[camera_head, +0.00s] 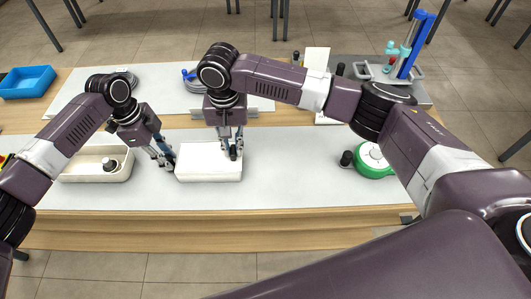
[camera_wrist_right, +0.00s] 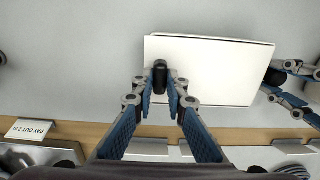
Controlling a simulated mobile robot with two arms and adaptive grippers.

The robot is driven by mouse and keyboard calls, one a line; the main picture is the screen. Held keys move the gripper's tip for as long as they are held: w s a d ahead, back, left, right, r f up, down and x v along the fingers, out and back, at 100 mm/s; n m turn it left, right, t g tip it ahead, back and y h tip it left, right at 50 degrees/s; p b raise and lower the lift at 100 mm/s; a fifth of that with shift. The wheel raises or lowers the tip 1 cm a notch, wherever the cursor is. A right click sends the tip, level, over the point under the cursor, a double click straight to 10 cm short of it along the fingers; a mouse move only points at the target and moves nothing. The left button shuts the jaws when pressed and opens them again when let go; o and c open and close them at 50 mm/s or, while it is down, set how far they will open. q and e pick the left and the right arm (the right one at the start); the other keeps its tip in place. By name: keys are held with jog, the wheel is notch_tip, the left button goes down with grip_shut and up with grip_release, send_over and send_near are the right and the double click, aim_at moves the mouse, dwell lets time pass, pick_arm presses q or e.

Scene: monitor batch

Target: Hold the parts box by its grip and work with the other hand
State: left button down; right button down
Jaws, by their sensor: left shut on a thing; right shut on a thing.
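The white parts box (camera_head: 208,165) stands on the light mat and its top looks flat and closed. My left gripper (camera_head: 168,160) is shut at the box's left side; in the right wrist view its fingers (camera_wrist_right: 290,82) close on a dark grip (camera_wrist_right: 274,77) at the box's edge. My right gripper (camera_head: 234,152) is over the right part of the box in the head view. It is shut on a small black cylinder (camera_wrist_right: 160,76), which shows upright between its fingertips over the box. I cannot tell whether the cylinder is fixed to the box.
A cream tray (camera_head: 70,177) with a dark-topped part (camera_head: 109,164) stands left of the box. A green reel (camera_head: 374,160) and a black knob (camera_head: 346,159) are at right. A blue bin (camera_head: 27,82) and a blue-columned stand (camera_head: 408,55) are further back. The mat between box and reel is clear.

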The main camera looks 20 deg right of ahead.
jog(key=shift+a, duration=0.25)
jog(key=c, duration=1.8)
grip_release()
jog(key=shift+c, duration=0.2)
jog(key=shift+d, duration=0.1)
jog(key=shift+r, duration=0.15)
notch_tip(320, 180, up, 12)
